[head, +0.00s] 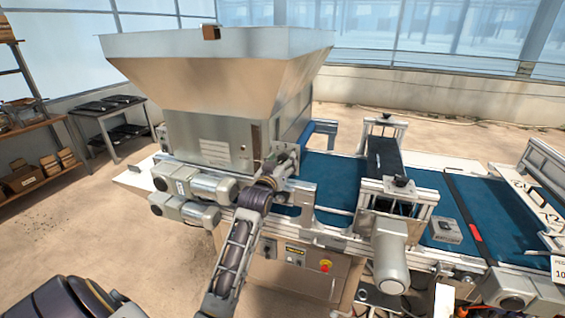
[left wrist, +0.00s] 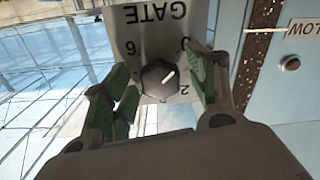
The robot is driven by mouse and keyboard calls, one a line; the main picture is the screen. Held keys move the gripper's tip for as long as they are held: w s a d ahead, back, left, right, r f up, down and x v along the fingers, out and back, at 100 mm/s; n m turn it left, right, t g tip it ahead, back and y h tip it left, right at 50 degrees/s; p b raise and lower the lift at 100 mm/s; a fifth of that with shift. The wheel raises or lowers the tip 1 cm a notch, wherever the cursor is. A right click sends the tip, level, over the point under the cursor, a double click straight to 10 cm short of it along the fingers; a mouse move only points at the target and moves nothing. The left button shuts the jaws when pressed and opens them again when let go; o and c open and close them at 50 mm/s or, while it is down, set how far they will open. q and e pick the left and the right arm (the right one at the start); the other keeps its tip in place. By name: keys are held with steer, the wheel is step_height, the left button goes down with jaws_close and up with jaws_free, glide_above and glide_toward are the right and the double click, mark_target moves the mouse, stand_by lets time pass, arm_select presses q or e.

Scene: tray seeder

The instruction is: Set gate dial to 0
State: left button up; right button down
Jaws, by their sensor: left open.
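The gate dial (left wrist: 157,78) is a dark round knob with a white pointer line, on a pale plate (left wrist: 150,20) marked GATE, which appears upside down in the left wrist view. The pointer slants to the upper right in that view. A 6 and a 2 are readable on the plate; another mark is partly hidden by a finger. My left gripper (left wrist: 158,66) is open, with its green-padded fingers on either side of the knob and gaps visible. In the head view my left gripper (head: 281,160) is at the machine's side below the hopper; the dial is hidden there. My right gripper is not visible.
The large metal hopper (head: 215,80) rises above the gripper. A blue conveyor belt (head: 335,177) and its metal frame run to the right. Motors (head: 212,188) project near my left forearm. A control panel with a red button (head: 326,266) is below.

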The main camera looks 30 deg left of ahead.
arm_select(q)
steer(key=v, duration=1.1)
steer(key=shift+s, duration=0.4)
stand_by(0.8)
